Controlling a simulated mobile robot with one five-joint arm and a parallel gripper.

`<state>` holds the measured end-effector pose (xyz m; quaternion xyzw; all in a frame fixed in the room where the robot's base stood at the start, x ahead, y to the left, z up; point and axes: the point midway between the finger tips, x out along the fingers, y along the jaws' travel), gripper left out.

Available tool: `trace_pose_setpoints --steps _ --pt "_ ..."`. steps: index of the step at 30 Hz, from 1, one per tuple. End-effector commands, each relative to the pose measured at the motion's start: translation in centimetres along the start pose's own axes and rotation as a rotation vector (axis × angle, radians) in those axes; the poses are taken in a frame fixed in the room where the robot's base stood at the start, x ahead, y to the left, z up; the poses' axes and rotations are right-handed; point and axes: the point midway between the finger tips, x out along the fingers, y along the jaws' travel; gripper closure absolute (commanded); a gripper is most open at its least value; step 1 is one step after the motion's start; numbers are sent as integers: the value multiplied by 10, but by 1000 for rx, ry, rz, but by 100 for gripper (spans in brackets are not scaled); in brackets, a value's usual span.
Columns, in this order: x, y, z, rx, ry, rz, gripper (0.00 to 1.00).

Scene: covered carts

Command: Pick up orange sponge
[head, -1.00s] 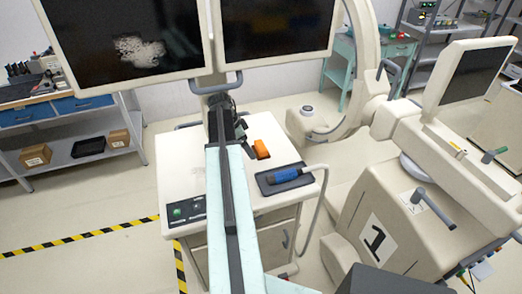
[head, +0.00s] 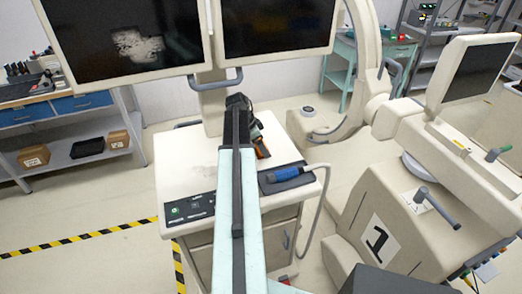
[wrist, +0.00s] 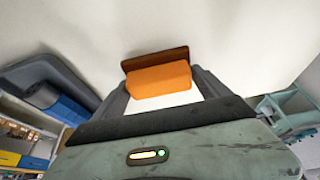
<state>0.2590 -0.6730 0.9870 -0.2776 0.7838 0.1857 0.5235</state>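The orange sponge (wrist: 160,80) lies on the white cart top, with a brown layer or strip along its far side in the wrist view. In the head view only a small orange part (head: 259,144) shows beside my gripper (head: 252,130); the rest is hidden. In the wrist view my gripper (wrist: 158,84) is open, with one finger on each side of the sponge. The fingertips are close to its ends; I cannot tell whether they touch.
A dark tray (head: 308,177) with a blue-handled tool (head: 286,174) lies just right of my arm on the cart. A control panel (head: 188,209) is at the cart's front left. Two dark monitors (head: 277,25) hang above. The cart top's left side is clear.

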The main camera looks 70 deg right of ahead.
Motion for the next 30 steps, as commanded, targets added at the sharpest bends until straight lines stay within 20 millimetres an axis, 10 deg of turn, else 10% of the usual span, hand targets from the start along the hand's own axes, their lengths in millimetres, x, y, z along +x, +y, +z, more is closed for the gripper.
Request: trace_pose_setpoints --steps 4,20,27,30 --pt "0 0 0 0 0 -1 55" --pt "-15 2 -6 1 0 0 55" --pt "-11 47 -4 3 0 0 55" --pt "-40 41 -17 2 0 0 55"
